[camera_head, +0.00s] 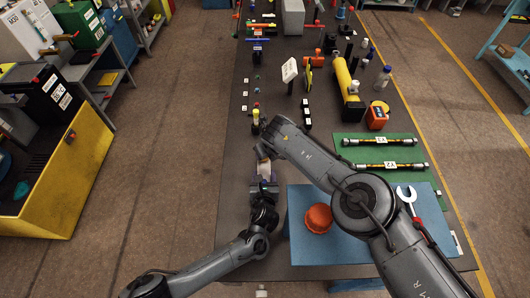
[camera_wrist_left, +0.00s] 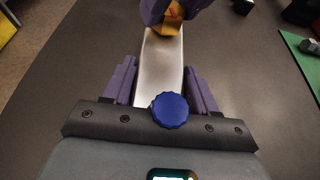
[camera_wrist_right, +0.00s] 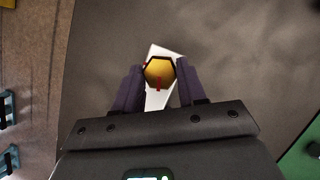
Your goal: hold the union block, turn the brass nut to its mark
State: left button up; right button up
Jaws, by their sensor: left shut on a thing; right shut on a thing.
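The union block (camera_wrist_left: 160,65), a pale metallic bar, lies between the purple fingers of my left gripper (camera_wrist_left: 162,82) in the left wrist view. In the head view, the block (camera_head: 264,170) shows small between my two hands. A blue round knob (camera_wrist_left: 169,110) sits at its near end, in front of the palm. The nut is at the block's far end. Both grippers are shut. The nut's mark on the block cannot be made out.
A blue mat (camera_head: 300,240) with an orange round cap (camera_head: 318,218) and a wrench (camera_head: 408,197) lies to the right. Beyond is a green mat (camera_head: 375,152) with two hoses.

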jog(key=m, duration=0.2)
jog(key=shift+a+m+t+h, duration=0.15)
jog(key=shift+m+t+h, duration=0.15)
jog(key=shift+h, duration=0.1)
jog(key=o, duration=1.1)
jog(key=shift+r, duration=0.1)
jog(key=shift+s+d+r, duration=0.2)
jog(key=shift+r, duration=0.1)
jog(key=v, duration=1.1)
jog(key=shift+r, duration=0.15)
